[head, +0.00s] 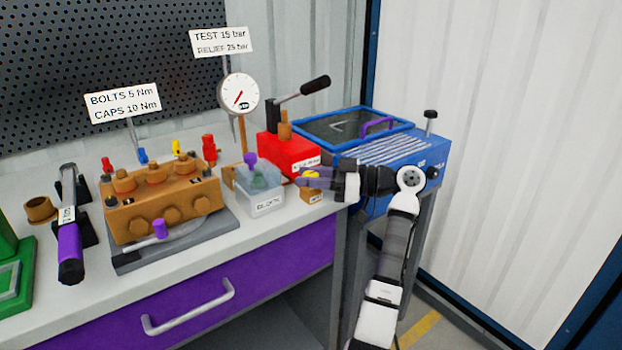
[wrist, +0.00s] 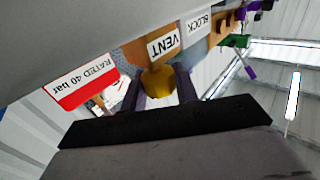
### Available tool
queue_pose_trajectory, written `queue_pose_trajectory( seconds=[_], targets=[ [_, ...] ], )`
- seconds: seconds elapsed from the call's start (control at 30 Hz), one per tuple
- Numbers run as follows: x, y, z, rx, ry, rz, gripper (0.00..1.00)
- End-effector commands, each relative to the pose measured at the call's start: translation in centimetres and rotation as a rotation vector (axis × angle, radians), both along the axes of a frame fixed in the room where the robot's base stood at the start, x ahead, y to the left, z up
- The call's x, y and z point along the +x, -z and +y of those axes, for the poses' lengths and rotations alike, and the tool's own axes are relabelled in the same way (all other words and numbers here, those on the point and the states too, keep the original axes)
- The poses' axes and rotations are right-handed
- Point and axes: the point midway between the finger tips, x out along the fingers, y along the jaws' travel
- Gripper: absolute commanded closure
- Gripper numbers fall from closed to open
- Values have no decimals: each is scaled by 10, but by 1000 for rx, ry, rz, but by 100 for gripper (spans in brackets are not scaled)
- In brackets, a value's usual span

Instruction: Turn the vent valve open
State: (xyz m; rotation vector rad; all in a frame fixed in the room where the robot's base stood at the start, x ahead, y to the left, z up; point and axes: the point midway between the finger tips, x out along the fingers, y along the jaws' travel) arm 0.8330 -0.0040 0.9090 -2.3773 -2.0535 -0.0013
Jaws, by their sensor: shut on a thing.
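The vent valve has a yellow knob (head: 312,173) on a small brass block (head: 313,196) at the right end of the bench, in front of the red hand pump. In the wrist view the knob (wrist: 158,84) sits between my two fingers, below a white VENT label (wrist: 164,44). My gripper (wrist: 160,90) is shut on this knob. In the head view my gripper (head: 308,178) reaches in from the right and its fingers partly cover the knob. I cannot tell how far the knob is turned.
The red pump (head: 288,150) with its black-ended lever stands just behind. A clear box (head: 260,195) is close on the left, near the brown pump block (head: 165,205). A blue case (head: 400,155) lies right, and a round gauge (head: 238,94) stands at the back.

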Motion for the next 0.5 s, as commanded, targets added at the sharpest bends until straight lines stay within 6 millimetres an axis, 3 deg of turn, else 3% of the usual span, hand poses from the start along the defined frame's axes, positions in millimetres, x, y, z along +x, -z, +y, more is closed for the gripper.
queue_pose_trajectory(
  seconds=[0.37,0.4,0.5],
  targets=[
    [-1,2,1,-3,-9,2,93],
    [-1,2,1,-3,-9,2,66],
    [0,2,1,-3,-7,1,53]
  ],
)
